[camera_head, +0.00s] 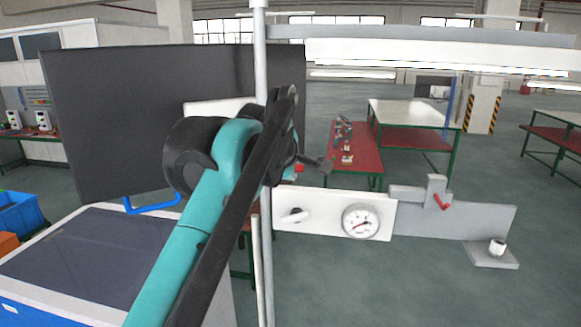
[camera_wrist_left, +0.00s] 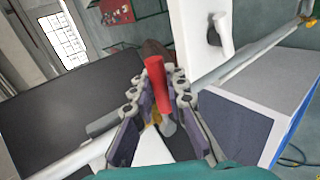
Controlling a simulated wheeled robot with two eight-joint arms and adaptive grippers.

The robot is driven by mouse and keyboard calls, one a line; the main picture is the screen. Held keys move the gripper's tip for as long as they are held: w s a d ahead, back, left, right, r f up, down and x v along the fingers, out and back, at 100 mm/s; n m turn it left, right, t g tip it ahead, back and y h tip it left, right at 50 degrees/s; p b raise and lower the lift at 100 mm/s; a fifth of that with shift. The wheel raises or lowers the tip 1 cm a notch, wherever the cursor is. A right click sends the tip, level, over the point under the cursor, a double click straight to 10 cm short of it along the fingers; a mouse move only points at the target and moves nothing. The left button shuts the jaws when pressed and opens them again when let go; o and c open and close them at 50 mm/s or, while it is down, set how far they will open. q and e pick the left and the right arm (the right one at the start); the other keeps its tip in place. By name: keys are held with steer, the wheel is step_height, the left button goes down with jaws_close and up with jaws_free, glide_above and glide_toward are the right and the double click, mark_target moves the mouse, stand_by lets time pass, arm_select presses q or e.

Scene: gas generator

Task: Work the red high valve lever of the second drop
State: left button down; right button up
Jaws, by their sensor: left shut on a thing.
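In the left wrist view, a red lever (camera_wrist_left: 156,82) sits between the two jointed fingers of my left gripper (camera_wrist_left: 160,100), which is shut on it. Yellowish and metal parts show at the lever's near end. In the head view, my teal and black left arm hides most of the lever; only a small red bit (camera_head: 299,168) shows beside my left gripper (camera_head: 308,165). A grey vertical pipe (camera_head: 262,60) runs behind the arm. My right gripper is in neither view.
Right of the pipe is a white panel (camera_head: 322,212) with a knob (camera_head: 295,215) and a gauge (camera_head: 361,221). A grey bracket (camera_head: 470,220) beyond it carries another small red handle (camera_head: 443,203). A large dark panel (camera_head: 110,120) stands left, above a dark-topped cabinet (camera_head: 80,250).

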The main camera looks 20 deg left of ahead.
arm_select(q)
steer(key=shift+f, duration=0.1)
steer(key=c, duration=1.5)
jaws_free()
steer(key=v, duration=1.2)
